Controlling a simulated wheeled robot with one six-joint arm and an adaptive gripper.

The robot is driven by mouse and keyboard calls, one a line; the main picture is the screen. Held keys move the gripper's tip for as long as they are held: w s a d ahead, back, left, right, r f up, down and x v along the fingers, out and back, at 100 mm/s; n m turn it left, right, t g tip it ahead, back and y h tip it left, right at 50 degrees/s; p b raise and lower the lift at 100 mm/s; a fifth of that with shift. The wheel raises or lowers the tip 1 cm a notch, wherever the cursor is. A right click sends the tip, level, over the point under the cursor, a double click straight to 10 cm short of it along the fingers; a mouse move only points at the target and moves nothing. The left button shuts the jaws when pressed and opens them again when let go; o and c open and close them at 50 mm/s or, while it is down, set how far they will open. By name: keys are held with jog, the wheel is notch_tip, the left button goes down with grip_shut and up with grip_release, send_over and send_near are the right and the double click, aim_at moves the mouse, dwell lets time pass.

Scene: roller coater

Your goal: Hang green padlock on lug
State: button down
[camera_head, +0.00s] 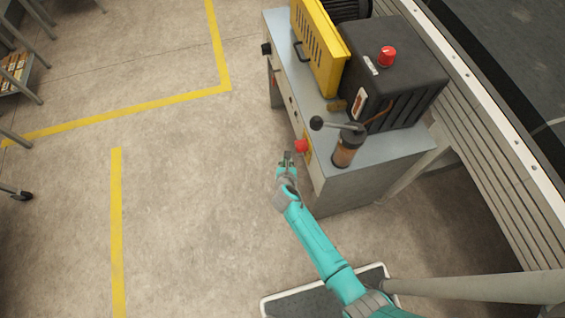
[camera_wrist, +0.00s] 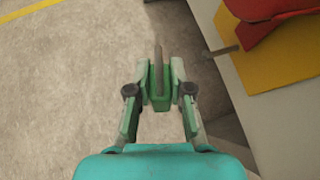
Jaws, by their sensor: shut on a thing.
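My gripper (camera_head: 288,161) is beside the front face of the grey machine cabinet, close to a red knob. In the wrist view my gripper (camera_wrist: 159,88) is shut on the green padlock (camera_wrist: 155,101). Its grey shackle (camera_wrist: 158,65) points away from my wrist, towards the top of the picture. A short grey peg, which looks like the lug (camera_wrist: 224,50), sticks out beside the yellow plate, to the right of and apart from the padlock. In the head view the padlock is too small to make out clearly.
The red knob (camera_head: 301,146) sits on a yellow plate (camera_head: 308,152) on the cabinet (camera_head: 350,190). On top stand a black-knobbed lever (camera_head: 317,123), a brown cylinder (camera_head: 345,150) and a dark motor box (camera_head: 395,75). The floor left of my gripper is clear.

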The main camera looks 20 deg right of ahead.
jog(key=d+f, duration=0.1)
jog(key=d, duration=0.5)
jog(key=shift+f, duration=0.3)
dwell(0.5)
jog(key=shift+s+f, duration=0.2)
jog(key=shift+s, duration=0.05)
jog(key=c, duration=1)
grip_release()
jog(key=shift+d, duration=0.1)
jog(key=shift+o, duration=0.2)
jog(key=v, duration=1.2)
jog(key=shift+w+a+r, duration=0.25)
jog(key=shift+a, duration=0.1)
